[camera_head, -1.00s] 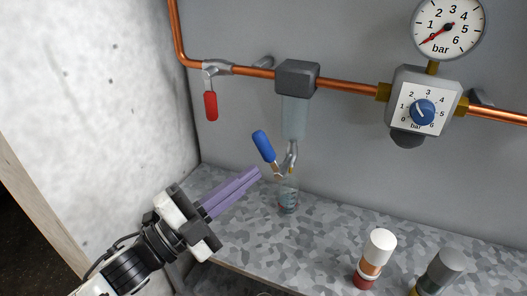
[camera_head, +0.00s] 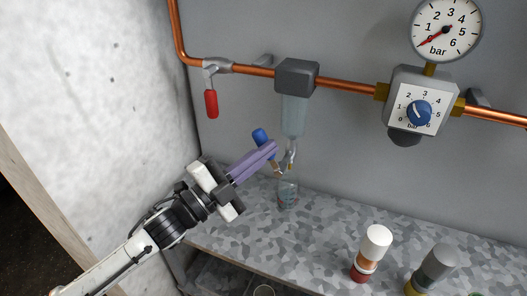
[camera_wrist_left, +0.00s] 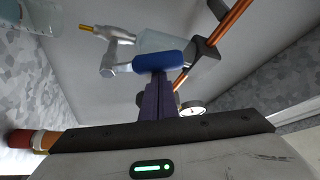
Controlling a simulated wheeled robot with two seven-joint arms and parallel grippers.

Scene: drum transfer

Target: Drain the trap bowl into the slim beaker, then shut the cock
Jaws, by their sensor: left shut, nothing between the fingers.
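The translucent trap bowl (camera_head: 293,115) hangs under a grey block on the copper pipe. Below it is a small metal cock with a blue lever (camera_head: 260,136), tilted up to the left. The slim beaker (camera_head: 287,193) stands upright on the bench beneath the outlet; its fill level is hard to tell. My left gripper (camera_head: 272,147) is shut and empty, its purple fingers partly covering the blue lever. In the left wrist view the fingertips (camera_wrist_left: 157,80) are at the blue lever (camera_wrist_left: 160,61), touching or very close. My right gripper is out of view.
A red-handled valve (camera_head: 211,103) hangs on the pipe at the left. A regulator with a blue knob (camera_head: 419,113) and a gauge (camera_head: 447,28) are at the right. A white-capped bottle (camera_head: 373,250) and a grey-capped bottle (camera_head: 434,267) stand at the front right. A wall closes the left side.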

